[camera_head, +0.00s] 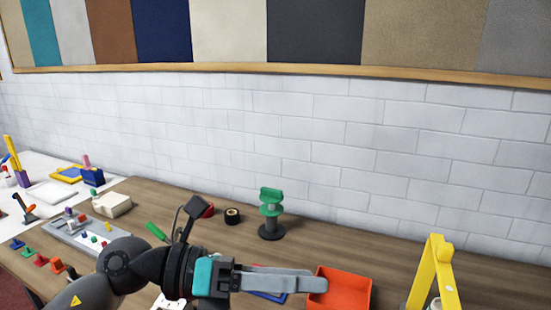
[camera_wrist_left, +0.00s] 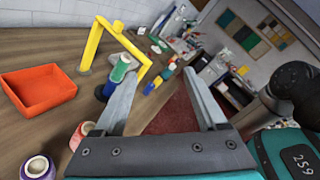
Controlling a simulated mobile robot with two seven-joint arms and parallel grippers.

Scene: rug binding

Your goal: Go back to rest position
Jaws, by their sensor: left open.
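My left gripper (camera_head: 322,284) reaches in from the lower left in the head view, its fingers pointing right and overlapping the orange tray (camera_head: 347,289) in the picture. In the left wrist view, the left gripper (camera_wrist_left: 160,75) has its fingers spread with nothing held between them. The tray (camera_wrist_left: 45,90) looks empty there and lies left of the fingers, apart from them. My right gripper is in neither view.
A yellow frame (camera_head: 440,265) stands at the right. Spools, including a green one (camera_wrist_left: 121,68) and a purple one (camera_wrist_left: 38,168), stand near the fingers. A green-topped stand (camera_head: 270,212) and a black roll (camera_head: 232,216) stand behind my arm. Wood shows clear along the wall.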

